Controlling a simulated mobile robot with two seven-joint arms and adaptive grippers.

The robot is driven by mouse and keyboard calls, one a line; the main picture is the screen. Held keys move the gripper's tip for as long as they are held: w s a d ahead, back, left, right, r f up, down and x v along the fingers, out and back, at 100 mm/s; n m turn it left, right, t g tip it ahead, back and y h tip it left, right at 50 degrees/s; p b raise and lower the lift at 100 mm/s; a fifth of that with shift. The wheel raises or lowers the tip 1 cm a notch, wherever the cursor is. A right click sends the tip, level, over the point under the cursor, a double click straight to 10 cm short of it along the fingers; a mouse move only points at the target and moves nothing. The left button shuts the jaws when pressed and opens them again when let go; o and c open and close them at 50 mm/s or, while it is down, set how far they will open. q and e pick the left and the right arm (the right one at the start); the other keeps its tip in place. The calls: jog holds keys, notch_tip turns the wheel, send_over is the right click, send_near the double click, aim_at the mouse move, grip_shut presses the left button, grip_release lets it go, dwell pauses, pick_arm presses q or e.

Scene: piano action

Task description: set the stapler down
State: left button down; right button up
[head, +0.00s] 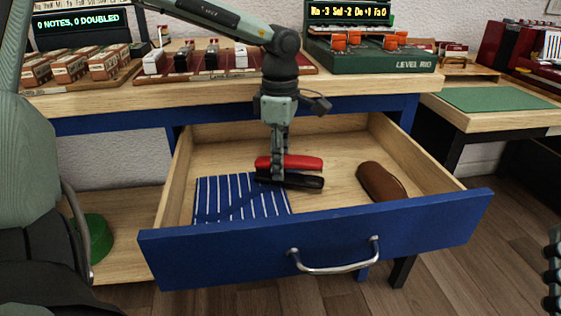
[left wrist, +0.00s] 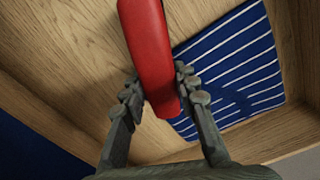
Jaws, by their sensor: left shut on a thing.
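The red and black stapler (head: 300,162) is inside the open blue-fronted drawer (head: 320,235), low over its wooden floor. My left gripper (head: 277,172) points down into the drawer and is shut on the stapler. In the left wrist view the stapler's red body (left wrist: 150,50) runs between the two fingertips (left wrist: 160,98). I cannot tell whether the stapler touches the drawer floor. A dark part at the right edge of the head view seems to be my right gripper (head: 552,272); its fingers cannot be made out.
A blue, white-striped cloth (head: 240,200) lies in the drawer, left of and partly below the stapler. A brown case (head: 380,183) lies to the right. Bare floor shows between stapler and case. The desktop (head: 215,92) with its devices overhangs the drawer's back.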

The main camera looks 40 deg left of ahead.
pick_arm(q)
jog(key=c, duration=1.2)
grip_release()
jog(key=shift+o, duration=0.2)
jog(key=shift+f, duration=0.1)
pick_arm(e)
jog(key=shift+s+d+r, duration=0.1)
jog(key=shift+s+r, duration=0.05)
jog(key=shift+r, duration=0.1)
pick_arm(q)
jog(key=shift+r, duration=0.2)
notch_tip(320, 180, up, 3)
jog(key=shift+w+f+p, duration=0.1)
jog(key=shift+f+p, duration=0.05)
jog(key=shift+p, duration=0.75)
notch_tip(320, 180, up, 10)
jog(key=p, duration=0.1)
pick_arm(e)
notch_tip(320, 180, down, 10)
jog(key=w+g+h, duration=0.2)
jog(key=g, duration=0.3)
jog(key=shift+w+d+r, duration=0.15)
jog(key=shift+w+d, duration=0.25)
jog(key=shift+d, duration=0.05)
